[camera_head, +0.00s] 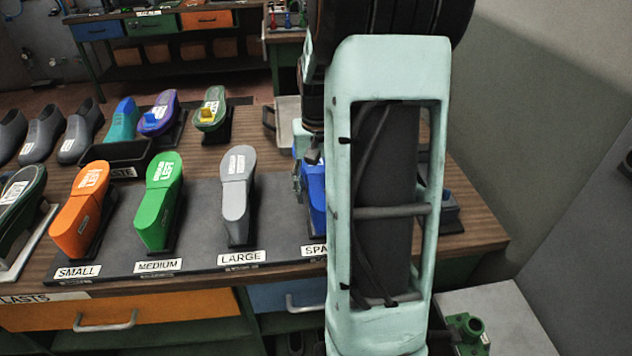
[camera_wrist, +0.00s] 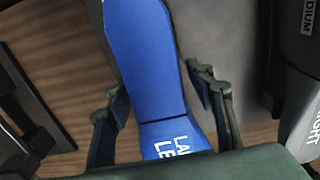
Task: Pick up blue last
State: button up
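The blue last (camera_head: 317,195) stands at the right end of the grey display board, behind the "SPARE" label, which is partly covered by my arm. In the wrist view the blue last (camera_wrist: 155,60) runs between my fingers, with white lettering at its near end. My gripper (camera_wrist: 158,85) is open around it, one finger on each side. The fingertips are very close to its sides, and I cannot tell if they touch. In the head view my gripper (camera_head: 301,175) is mostly hidden behind my arm, at the blue last.
On the board (camera_head: 205,215) stand an orange last (camera_head: 82,212), a green last (camera_head: 158,200) and a grey last (camera_head: 237,195). A black tray (camera_head: 115,155), purple and light green lasts, and several dark lasts stand behind and left. A wall is at right.

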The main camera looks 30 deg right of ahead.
jog(key=c, duration=1)
jog(key=shift+r, duration=0.1)
jog(key=shift+c, duration=0.9)
